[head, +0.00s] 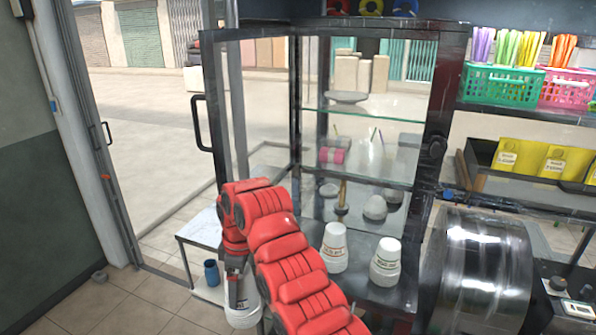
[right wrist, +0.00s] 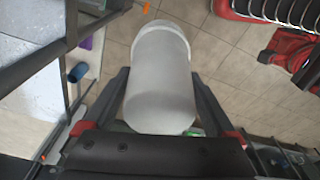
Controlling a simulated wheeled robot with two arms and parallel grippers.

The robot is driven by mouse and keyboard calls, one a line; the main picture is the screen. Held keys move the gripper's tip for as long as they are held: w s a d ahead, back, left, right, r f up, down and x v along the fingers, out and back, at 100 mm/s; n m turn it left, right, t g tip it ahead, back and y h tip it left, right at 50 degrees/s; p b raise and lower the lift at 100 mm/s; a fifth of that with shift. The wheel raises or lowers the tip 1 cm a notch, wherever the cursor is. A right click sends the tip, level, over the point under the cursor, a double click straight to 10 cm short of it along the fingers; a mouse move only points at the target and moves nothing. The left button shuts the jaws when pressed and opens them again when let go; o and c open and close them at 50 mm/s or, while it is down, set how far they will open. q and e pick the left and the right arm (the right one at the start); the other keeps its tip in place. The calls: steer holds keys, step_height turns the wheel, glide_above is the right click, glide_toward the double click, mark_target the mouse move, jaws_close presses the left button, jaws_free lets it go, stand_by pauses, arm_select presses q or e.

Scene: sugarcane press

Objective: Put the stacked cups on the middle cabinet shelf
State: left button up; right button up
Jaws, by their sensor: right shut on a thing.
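My right gripper (head: 236,290) is low in front of the cabinet, left of its cups. It is shut on a stack of white cups (head: 243,314), partly hidden by my red arm. In the right wrist view the stack (right wrist: 160,75) sits between the two fingers (right wrist: 162,100), over the tiled floor. The cabinet (head: 440,120) has an upper glass shelf (head: 375,117) and a lower glass shelf (head: 385,183). Two other white cup stacks, one (head: 334,245) left and one (head: 385,262) right, stand upside down on the cabinet's bottom level. My left gripper is not in view.
The cabinet's glass door (head: 250,90) with a black handle (head: 200,123) is swung open at the left. A small white table (head: 203,228) with a blue cup (head: 211,272) stands behind my gripper. A shiny metal drum (head: 485,265) is at the right.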

steer(key=w+d+m+t+b, duration=0.1)
steer(key=w+d+m, duration=0.35)
steer(key=d, duration=0.45)
steer(key=w+d+m, duration=0.4)
steer(key=d+m, duration=0.1)
steer(key=d, duration=0.4)
steer(key=s+d+f+m+h, duration=0.1)
steer(key=d+m, duration=0.7)
steer(key=d, duration=0.8)
steer(key=shift+s+f, duration=0.2)
steer(key=shift+s, duration=0.55)
